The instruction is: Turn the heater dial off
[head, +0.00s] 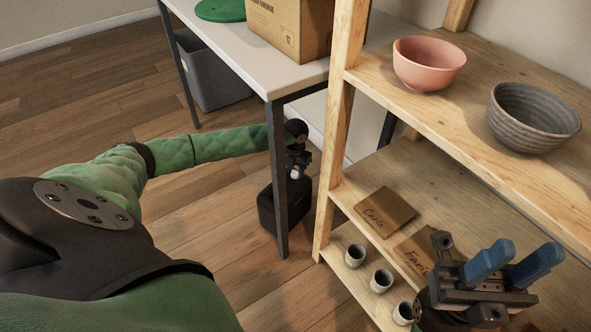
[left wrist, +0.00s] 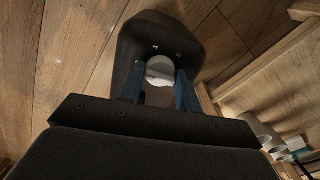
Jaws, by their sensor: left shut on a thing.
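The heater (head: 268,209) is a black box standing on the wood floor behind the table leg; its top also fills the upper middle of the left wrist view (left wrist: 205,40). A pale round dial (left wrist: 160,66) sits on its top. My left gripper (left wrist: 160,82) points down at the heater, its two blue fingers on either side of the dial and shut on it. In the head view my left gripper (head: 298,172) is small and partly hidden by the table leg. My right gripper (head: 513,262) is open and empty in front of the shelf.
A white table (head: 240,50) with a cardboard box (head: 290,25) stands above my left forearm. The table leg (head: 277,180) is close to the gripper. A wooden shelf (head: 335,130) at right holds bowls, small cups and name plaques. A grey bin (head: 205,75) stands behind.

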